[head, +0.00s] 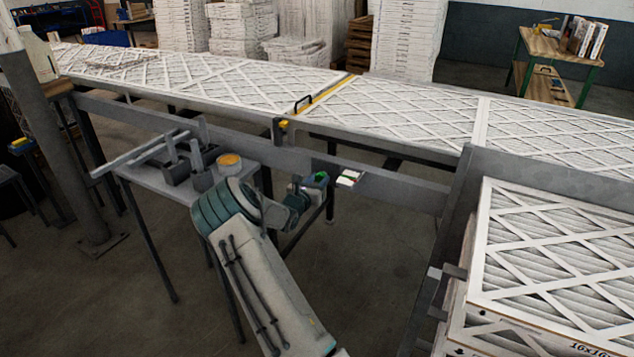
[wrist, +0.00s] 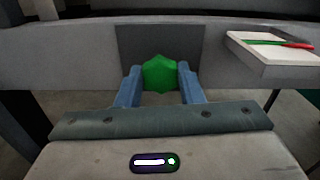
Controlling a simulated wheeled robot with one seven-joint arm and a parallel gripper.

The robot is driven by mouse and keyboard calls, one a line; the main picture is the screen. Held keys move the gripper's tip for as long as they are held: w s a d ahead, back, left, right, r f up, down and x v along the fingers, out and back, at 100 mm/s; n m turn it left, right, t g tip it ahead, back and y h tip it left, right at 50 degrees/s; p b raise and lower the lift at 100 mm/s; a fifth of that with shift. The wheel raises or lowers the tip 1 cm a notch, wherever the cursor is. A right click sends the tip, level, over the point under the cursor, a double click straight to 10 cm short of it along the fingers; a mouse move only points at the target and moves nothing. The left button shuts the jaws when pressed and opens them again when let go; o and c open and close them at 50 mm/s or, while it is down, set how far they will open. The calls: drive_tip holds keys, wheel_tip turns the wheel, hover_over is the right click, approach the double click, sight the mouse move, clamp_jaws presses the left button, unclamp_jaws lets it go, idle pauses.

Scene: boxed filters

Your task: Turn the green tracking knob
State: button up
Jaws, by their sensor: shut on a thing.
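The green tracking knob (wrist: 160,74) is a faceted knob in front of a dark plate (wrist: 128,42) on the grey conveyor rail. In the wrist view my gripper (wrist: 160,82) has its two blue fingers on either side of the knob, shut on it. In the head view my gripper (head: 318,182) is at the rail, at the end of my outstretched arm. A little green shows there between the fingers, and the rest of the knob is hidden.
A white box with a green and a red lever (head: 350,178) sits on the rail just right of my gripper. A grey side table (head: 150,180) with tools and a yellow-topped can (head: 229,162) stands left. Stacked filters (head: 550,250) are at the right.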

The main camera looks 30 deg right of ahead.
drive_tip(key=shift+f+n, duration=0.15)
drive_tip(key=shift+n, duration=1.05)
drive_tip(key=shift+s, duration=0.1)
drive_tip(key=shift+d, duration=0.1)
drive_tip(key=o, duration=1)
drive_tip(key=shift+d, duration=0.1)
drive_tip(key=shift+a, duration=0.2)
drive_tip(key=shift+s+a, duration=0.1)
drive_tip(key=shift+a, duration=0.25)
drive_tip(key=v, duration=1.3)
drive_tip(key=shift+b, duration=0.4)
